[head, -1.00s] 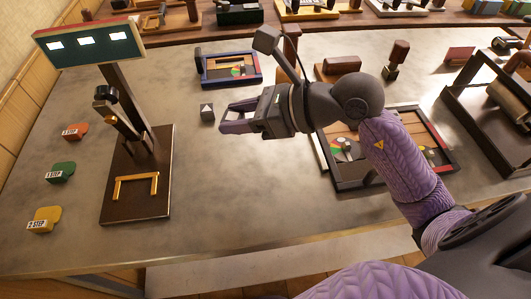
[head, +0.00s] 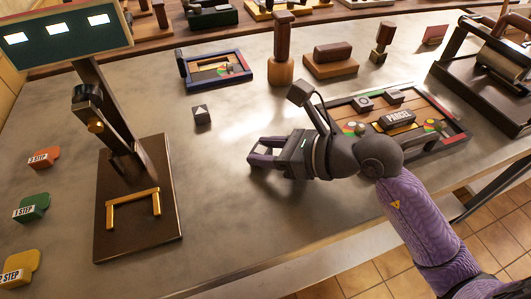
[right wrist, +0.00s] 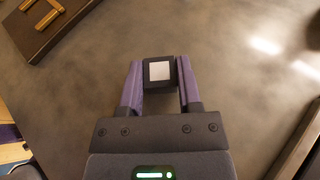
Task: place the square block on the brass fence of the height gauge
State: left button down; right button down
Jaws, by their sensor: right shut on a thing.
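The square block (right wrist: 159,71) is dark with a pale square on its top face. My right gripper (right wrist: 158,78) is shut on it, with one purple finger on each side. In the head view my right gripper (head: 262,152) and the block are over the bare bench, right of the height gauge (head: 112,228); I cannot tell how high the block is. The brass fence (head: 133,194) is a U-shaped bar on the gauge's dark base. The fence also shows at the top left of the right wrist view (right wrist: 42,16). My left gripper is not in view.
A dark block with a triangle mark (head: 202,115) stands on the bench behind my right gripper. The gauge's post and lit panel (head: 65,35) rise behind the fence. Coloured step tags (head: 32,207) lie at the left. Bench between gripper and gauge base is clear.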

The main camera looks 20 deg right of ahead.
jog(key=shift+r, duration=0.1)
jog(key=shift+c, duration=1.4)
grip_release()
